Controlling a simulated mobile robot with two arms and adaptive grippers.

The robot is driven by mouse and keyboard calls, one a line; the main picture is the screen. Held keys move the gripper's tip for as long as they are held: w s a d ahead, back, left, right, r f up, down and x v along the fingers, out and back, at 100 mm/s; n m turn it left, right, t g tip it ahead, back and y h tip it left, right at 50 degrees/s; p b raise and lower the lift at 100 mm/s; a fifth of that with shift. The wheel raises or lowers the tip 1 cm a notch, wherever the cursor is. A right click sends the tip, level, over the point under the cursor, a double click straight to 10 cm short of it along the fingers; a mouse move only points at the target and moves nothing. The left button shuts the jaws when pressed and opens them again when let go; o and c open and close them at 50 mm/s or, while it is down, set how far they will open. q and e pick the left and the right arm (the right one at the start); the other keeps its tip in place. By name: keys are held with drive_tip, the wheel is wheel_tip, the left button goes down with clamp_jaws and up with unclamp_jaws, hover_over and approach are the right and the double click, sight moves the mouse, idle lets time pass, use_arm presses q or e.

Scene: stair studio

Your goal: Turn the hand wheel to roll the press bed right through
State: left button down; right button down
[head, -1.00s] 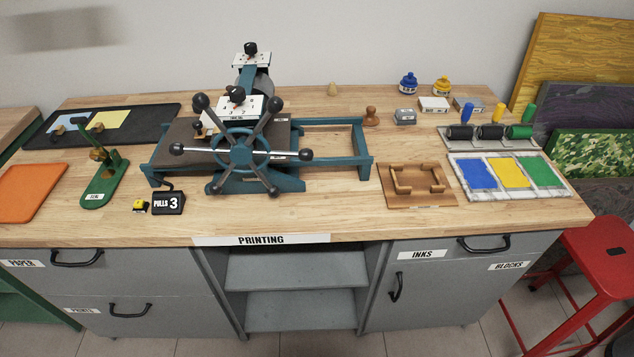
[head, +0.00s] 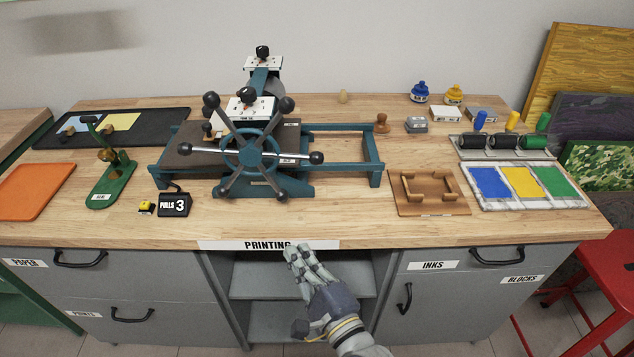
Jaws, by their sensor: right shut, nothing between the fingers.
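The hand wheel (head: 252,153) is teal with several silver spokes ending in dark knobs. It stands upright on the front of the press, facing me. The press bed (head: 190,149) is a dark flat plate on the teal frame (head: 345,136); it lies at the left and under the roller, and the frame's right end is empty. My right gripper (head: 294,250) is shut and empty, in front of the table's front edge by the PRINTING label, below and right of the wheel and apart from it. My left gripper is not in view.
A sign (head: 173,204) reading PULLS 3 stands left of the wheel, near a green seal press (head: 113,178). A wooden jig (head: 428,191) and an ink slab (head: 524,187) lie to the right. The tabletop in front of the wheel is clear.

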drive_tip(key=r+m+t, duration=0.1)
drive_tip(key=m, duration=0.1)
drive_tip(key=w+r+m+t+h, duration=0.1)
drive_tip(key=m, duration=0.1)
drive_tip(key=r+m+t, duration=0.1)
drive_tip(key=m, duration=0.2)
drive_tip(key=shift+w+r+h, duration=0.25)
drive_tip(key=shift+w+h, duration=0.05)
drive_tip(key=w+d+r+m+t+h+p, duration=0.1)
drive_tip(key=w+r+m+h, duration=0.1)
drive_tip(key=m, duration=0.2)
drive_tip(key=w+d+r+m+t+h+p, duration=0.1)
drive_tip(key=w+m+h, duration=0.2)
drive_tip(key=m, duration=0.1)
drive_tip(key=w+d+r+m+t+h, duration=0.1)
drive_tip(key=w+r+m+h, duration=0.1)
drive_tip(key=m, duration=0.3)
drive_tip(key=shift+w+d+r+h+p, duration=0.3)
drive_tip(key=shift+w+p, duration=0.1)
drive_tip(key=shift+w, duration=0.2)
drive_tip(key=shift+w+r, duration=0.2)
drive_tip(key=shift+w, duration=0.45)
drive_tip(key=shift+d+r, duration=0.1)
drive_tip(key=shift+d+r+n+y+p, duration=0.15)
drive_tip(key=shift+r+n+y+p, duration=0.25)
drive_tip(key=shift+n+p, duration=0.2)
